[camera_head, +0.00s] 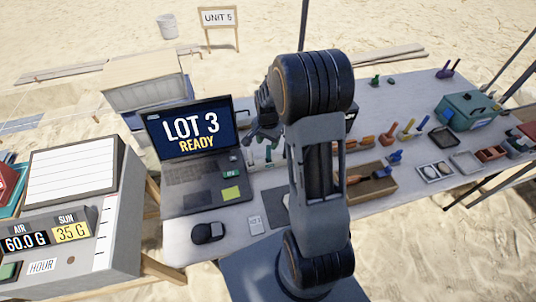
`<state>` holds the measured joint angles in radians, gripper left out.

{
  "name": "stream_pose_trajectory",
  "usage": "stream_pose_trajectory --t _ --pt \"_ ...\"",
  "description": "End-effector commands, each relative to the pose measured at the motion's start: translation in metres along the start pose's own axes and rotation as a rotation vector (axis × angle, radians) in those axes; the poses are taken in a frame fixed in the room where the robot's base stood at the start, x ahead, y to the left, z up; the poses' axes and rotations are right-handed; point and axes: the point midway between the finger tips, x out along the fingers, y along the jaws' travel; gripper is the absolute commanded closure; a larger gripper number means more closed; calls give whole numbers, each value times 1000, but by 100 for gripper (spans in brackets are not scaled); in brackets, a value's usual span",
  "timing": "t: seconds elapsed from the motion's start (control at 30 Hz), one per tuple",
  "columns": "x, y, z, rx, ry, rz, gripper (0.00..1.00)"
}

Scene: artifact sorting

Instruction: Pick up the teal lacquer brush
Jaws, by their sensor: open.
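My gripper (261,138) is open, just right of the laptop screen and left of my upright arm, over the table (272,182). Small upright items with greenish parts (268,155) show just below it; they are too small to identify, and I cannot tell whether one is the teal lacquer brush. A small green object (376,80) stands toward the back of the table. Several brush-like tools with orange, yellow and blue parts (407,131) stand right of my arm. My arm hides part of the table's middle.
A laptop (190,150) reading "LOT 3 READY" and a mouse (208,232) occupy the table's left end. A wooden tray (372,190) sits right of my arm. A teal box (466,110) and small trays (435,171) are farther right. The back middle is fairly clear.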

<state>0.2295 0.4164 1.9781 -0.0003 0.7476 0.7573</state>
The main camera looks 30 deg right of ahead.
Motion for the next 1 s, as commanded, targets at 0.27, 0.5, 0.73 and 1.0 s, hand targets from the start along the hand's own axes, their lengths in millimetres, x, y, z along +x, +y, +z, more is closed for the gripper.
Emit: stream_pose_trajectory --t 0.27,0.5,0.73,1.0 --pt "18 1 0 -1 -3 3 51" --pt "50 2 0 -2 -2 2 51" --pt "58 2 -1 -1 0 0 51" --pt "58 2 -1 -1 0 0 62"
